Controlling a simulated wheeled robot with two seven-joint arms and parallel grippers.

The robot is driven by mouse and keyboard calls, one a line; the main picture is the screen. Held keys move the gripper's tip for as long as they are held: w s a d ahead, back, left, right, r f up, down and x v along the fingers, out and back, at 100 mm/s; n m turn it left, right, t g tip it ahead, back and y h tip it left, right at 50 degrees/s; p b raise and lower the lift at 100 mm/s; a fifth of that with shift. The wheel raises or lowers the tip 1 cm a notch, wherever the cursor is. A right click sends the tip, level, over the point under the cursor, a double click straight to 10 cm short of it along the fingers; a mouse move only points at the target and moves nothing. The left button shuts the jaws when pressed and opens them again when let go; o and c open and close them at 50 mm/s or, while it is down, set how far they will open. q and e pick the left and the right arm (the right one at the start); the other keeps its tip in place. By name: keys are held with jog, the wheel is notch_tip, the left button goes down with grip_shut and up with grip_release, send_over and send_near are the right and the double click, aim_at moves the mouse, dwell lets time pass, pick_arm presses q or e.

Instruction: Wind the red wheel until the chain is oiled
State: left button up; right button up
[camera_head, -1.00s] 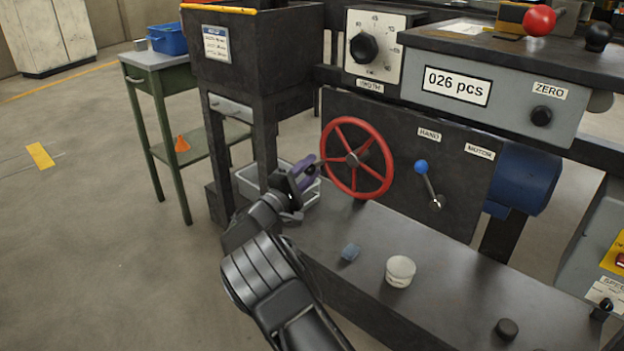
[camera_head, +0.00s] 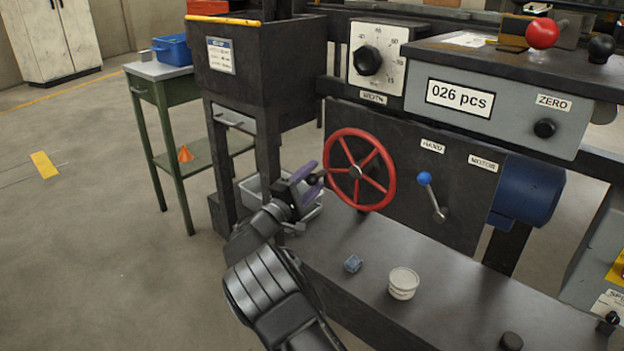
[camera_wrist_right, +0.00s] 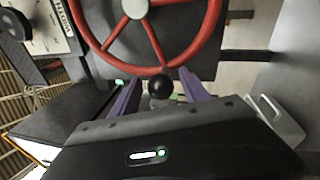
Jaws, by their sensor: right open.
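The red wheel (camera_head: 355,171) is mounted on the dark front panel of the machine. A black knob handle (camera_head: 313,179) sticks out from the left side of its rim. My right gripper (camera_head: 308,184) is at this handle, its purple fingers apart on either side of the knob. In the right wrist view, the black knob (camera_wrist_right: 160,87) shows between the open fingers (camera_wrist_right: 160,96), in front of the red rim (camera_wrist_right: 200,55). Whether either finger touches the knob I cannot tell. I cannot make out the chain. My left gripper is out of view.
A blue-knobbed lever (camera_head: 431,195) stands right of the wheel, between HAND and MOTOR labels. A white round container (camera_head: 403,283) and a small blue block (camera_head: 353,263) sit on the ledge below. A grey bin (camera_head: 255,187) is behind my gripper.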

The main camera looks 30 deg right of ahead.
jog(key=p+v, duration=0.2)
jog(key=v, duration=0.5)
jog(key=shift+a+r, duration=0.1)
jog(key=shift+s+a, duration=0.2)
jog(key=shift+a, duration=0.1)
dwell(0.8)
